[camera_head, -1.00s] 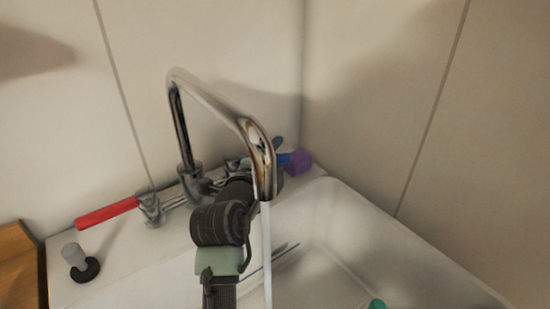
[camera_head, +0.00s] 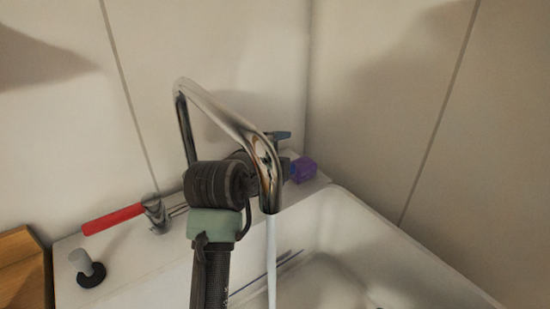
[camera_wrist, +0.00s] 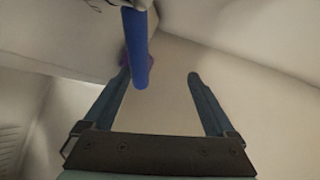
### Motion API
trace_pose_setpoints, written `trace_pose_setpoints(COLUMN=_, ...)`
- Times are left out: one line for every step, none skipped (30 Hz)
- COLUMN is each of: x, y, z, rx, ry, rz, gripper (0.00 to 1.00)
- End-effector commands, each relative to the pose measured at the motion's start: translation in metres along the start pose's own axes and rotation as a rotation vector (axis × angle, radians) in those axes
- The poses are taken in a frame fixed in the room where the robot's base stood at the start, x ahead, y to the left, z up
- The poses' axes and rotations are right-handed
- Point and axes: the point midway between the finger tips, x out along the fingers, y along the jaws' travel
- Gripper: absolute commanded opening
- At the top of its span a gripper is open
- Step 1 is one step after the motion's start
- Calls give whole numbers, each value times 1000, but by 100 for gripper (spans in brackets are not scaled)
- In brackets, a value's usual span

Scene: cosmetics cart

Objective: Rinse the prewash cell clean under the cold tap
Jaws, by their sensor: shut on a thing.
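The chrome tap (camera_head: 222,112) arches over the white sink basin (camera_head: 400,262). A stream of water (camera_head: 271,262) falls from its spout into the basin. The blue tap lever (camera_wrist: 138,50) shows in the wrist view, near the left finger of my gripper (camera_wrist: 163,82). The near part of the basin is out of view.
A red tap lever (camera_head: 112,219) points left on the rear ledge. A grey knob with a black base (camera_head: 88,268) stands at the left. A purple block (camera_head: 304,169) sits by the back corner. Walls close off the back and right.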

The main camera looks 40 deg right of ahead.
Motion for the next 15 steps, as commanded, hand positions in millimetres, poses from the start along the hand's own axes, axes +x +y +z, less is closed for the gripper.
trace_pose_setpoints(x=-8, y=-15, z=-1, rx=11, ry=-2, rz=-37, gripper=57)
trace_pose_setpoints(x=-10, y=-14, z=0, rx=11, ry=-3, rz=-37, gripper=57)
trace_pose_setpoints(x=-12, y=-14, z=0, rx=12, ry=-3, rz=-37, gripper=57)
trace_pose_setpoints(x=-15, y=-13, z=0, rx=12, ry=-3, rz=-38, gripper=57)
trace_pose_setpoints(x=-17, y=-12, z=0, rx=12, ry=-4, rz=-38, gripper=57)
trace_pose_setpoints(x=-19, y=-12, z=1, rx=12, ry=-4, rz=-38, gripper=57)
trace_pose_setpoints(x=-22, y=-11, z=1, rx=12, ry=-5, rz=-38, gripper=57)
trace_pose_setpoints(x=-24, y=-10, z=1, rx=12, ry=-5, rz=-38, gripper=57)
trace_pose_setpoints(x=-26, y=-9, z=2, rx=12, ry=-6, rz=-37, gripper=57)
trace_pose_setpoints(x=-28, y=-9, z=2, rx=12, ry=-6, rz=-37, gripper=57)
trace_pose_setpoints(x=-30, y=-8, z=2, rx=12, ry=-6, rz=-36, gripper=57)
trace_pose_setpoints(x=-32, y=-6, z=2, rx=11, ry=-6, rz=-33, gripper=57)
trace_pose_setpoints(x=-34, y=-5, z=2, rx=11, ry=-6, rz=-32, gripper=57)
trace_pose_setpoints(x=-36, y=-4, z=2, rx=11, ry=-6, rz=-32, gripper=57)
trace_pose_setpoints(x=-38, y=-3, z=2, rx=10, ry=-6, rz=-30, gripper=57)
